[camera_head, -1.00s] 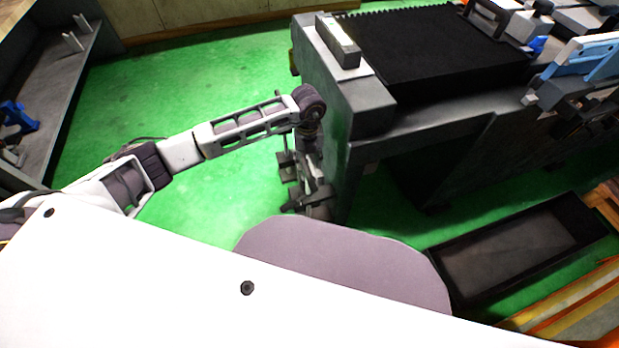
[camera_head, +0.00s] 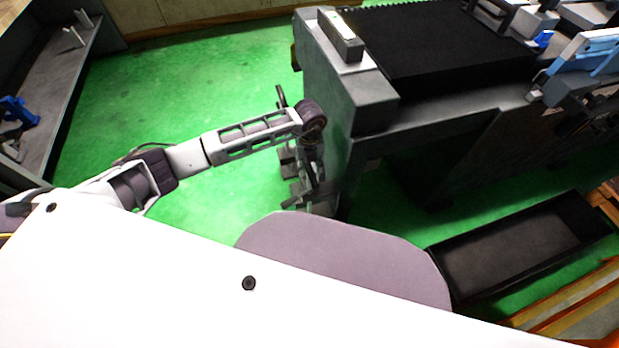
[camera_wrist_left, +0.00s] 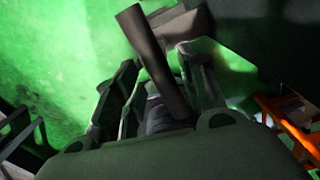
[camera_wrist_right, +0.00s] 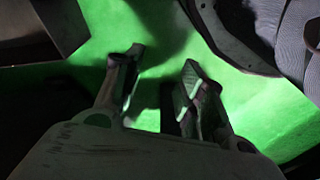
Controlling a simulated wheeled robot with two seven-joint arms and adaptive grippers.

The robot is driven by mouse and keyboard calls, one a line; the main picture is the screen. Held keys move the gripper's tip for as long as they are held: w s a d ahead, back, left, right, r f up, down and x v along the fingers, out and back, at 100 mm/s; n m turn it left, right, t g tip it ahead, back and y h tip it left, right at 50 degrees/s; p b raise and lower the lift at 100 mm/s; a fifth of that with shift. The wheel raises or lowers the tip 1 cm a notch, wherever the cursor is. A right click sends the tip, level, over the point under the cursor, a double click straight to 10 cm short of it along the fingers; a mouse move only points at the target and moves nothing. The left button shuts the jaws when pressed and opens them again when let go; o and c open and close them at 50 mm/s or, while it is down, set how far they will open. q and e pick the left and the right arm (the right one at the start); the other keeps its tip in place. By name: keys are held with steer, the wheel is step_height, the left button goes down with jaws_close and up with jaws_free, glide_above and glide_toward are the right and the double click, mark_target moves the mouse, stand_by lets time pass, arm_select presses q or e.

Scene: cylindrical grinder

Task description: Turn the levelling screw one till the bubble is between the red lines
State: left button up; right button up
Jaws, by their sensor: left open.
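The spirit level (camera_head: 342,36) lies on top of the machine's near left corner. Its vial is too small and bright to tell where the bubble is against the red lines. My left gripper (camera_head: 308,185) is low beside the machine's left end, partly hidden by my wrist. In the left wrist view it (camera_wrist_left: 165,85) is open, with a dark rod (camera_wrist_left: 152,55) showing between its fingers. The rod may be the handle of levelling screw one; I cannot tell whether the fingers touch it. My right gripper (camera_wrist_right: 160,80) is open and empty above the green floor.
The grinder bed (camera_head: 420,45) with its black ribbed cover fills the upper right. A black open tray (camera_head: 510,255) lies on the floor at right. A grey bench (camera_head: 60,85) stands at far left. Green floor between bench and machine is clear.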

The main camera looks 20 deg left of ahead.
arm_select(q)
step_height(320, 180, down, 6)
steer(key=shift+r+b, duration=0.2)
steer(key=shift+b, duration=0.3)
steer(key=shift+f, duration=0.95)
arm_select(e)
steer(key=shift+a+r, duration=0.2)
steer(key=shift+r, duration=0.75)
steer(key=shift+a+r, duration=0.2)
steer(key=shift+r, duration=0.7)
arm_select(q)
jaws_close()
